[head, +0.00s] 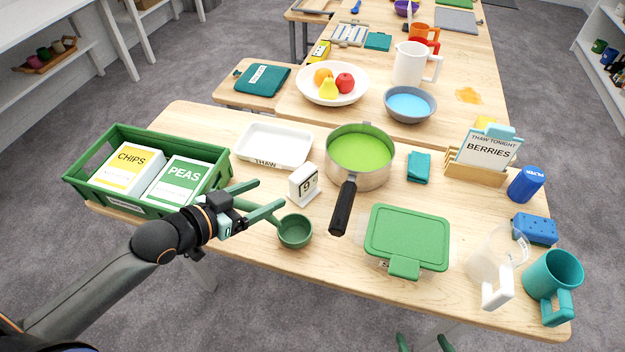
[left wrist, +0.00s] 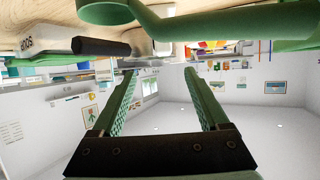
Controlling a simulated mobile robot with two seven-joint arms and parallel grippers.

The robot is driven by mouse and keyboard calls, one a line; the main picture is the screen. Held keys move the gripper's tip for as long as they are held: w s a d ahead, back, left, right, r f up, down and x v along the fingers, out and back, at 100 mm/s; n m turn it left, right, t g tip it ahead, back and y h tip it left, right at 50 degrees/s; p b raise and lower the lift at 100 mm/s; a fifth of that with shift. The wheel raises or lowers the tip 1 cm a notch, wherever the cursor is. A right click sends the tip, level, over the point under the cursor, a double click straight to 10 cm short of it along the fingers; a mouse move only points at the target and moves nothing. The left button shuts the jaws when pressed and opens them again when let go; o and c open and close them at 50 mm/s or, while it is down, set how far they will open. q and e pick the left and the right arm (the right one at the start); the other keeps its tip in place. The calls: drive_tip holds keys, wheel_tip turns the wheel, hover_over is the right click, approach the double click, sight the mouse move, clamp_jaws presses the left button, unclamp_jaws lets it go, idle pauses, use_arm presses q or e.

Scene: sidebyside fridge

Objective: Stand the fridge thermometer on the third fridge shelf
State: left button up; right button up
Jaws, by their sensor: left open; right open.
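A small white upright block with a "9" on its face (head: 303,185) stands on the wooden table (head: 215,118), left of the pan; I cannot tell for sure whether it is the fridge thermometer. My left gripper (head: 270,195) is open and empty, just left of this block and by the handle of a green cup (head: 295,231). In the left wrist view its two green fingers (left wrist: 160,85) are spread with nothing between them. My right gripper (head: 423,343) shows only as two parted green fingertips at the bottom edge. No fridge or fridge shelf is seen.
A green crate (head: 108,205) with chips and peas boxes stands left. A white tray (head: 273,145), a pan of green liquid (head: 360,152), a green-lidded box (head: 407,237), a clear jug (head: 492,262) and a teal mug (head: 553,278) crowd the table.

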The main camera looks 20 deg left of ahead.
use_arm(q)
approach(301, 173)
drive_tip(key=shift+w+d+f, duration=0.95)
drive_tip(key=shift+w+f, duration=0.1)
drive_tip(key=shift+w, duration=0.15)
drive_tip(key=x, duration=0.4)
drive_tip(key=shift+w+a+r, duration=0.1)
drive_tip(key=shift+w+r, duration=0.2)
drive_tip(key=shift+w, duration=0.1)
drive_tip(key=shift+w+d+f, duration=0.2)
drive_tip(key=shift+w+d, duration=0.05)
drive_tip(key=shift+w, duration=0.2)
drive_tip(key=shift+c, duration=0.4)
clamp_jaws()
